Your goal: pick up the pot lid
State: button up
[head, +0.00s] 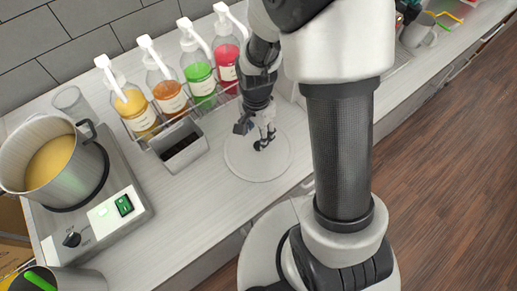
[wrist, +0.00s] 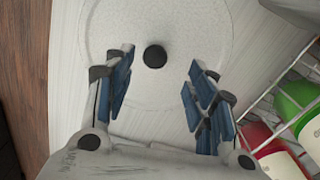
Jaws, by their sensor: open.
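The pot lid (head: 245,163) is a round, pale, see-through disc lying flat on the white counter, in the middle of the head view. It also fills the upper part of the wrist view (wrist: 115,30), with a round black knob (wrist: 155,56) at its centre. My gripper (head: 262,138) is above the lid, near its knob, pointing down. In the wrist view my gripper (wrist: 157,92) is open, its blue-padded fingers apart, with nothing between them. The knob shows just beyond the fingertips, about midway between them. In the head view my gripper partly hides the lid.
A rack of syrup pump bottles (head: 198,75) stands behind the lid, with a small dark-filled container (head: 181,150) to its left. A pot (head: 52,165) of yellow liquid sits on a burner (head: 105,208) at left. The counter's front edge (head: 215,258) is close to the lid.

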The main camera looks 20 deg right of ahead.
aim_at(258, 145)
jog(key=f, duration=0.2)
jog(key=f+b, duration=0.1)
jog(key=f, duration=0.2)
jog(key=shift+s+d+f, duration=0.1)
jog(key=shift+s+f, duration=0.2)
grip_shut()
dwell(0.5)
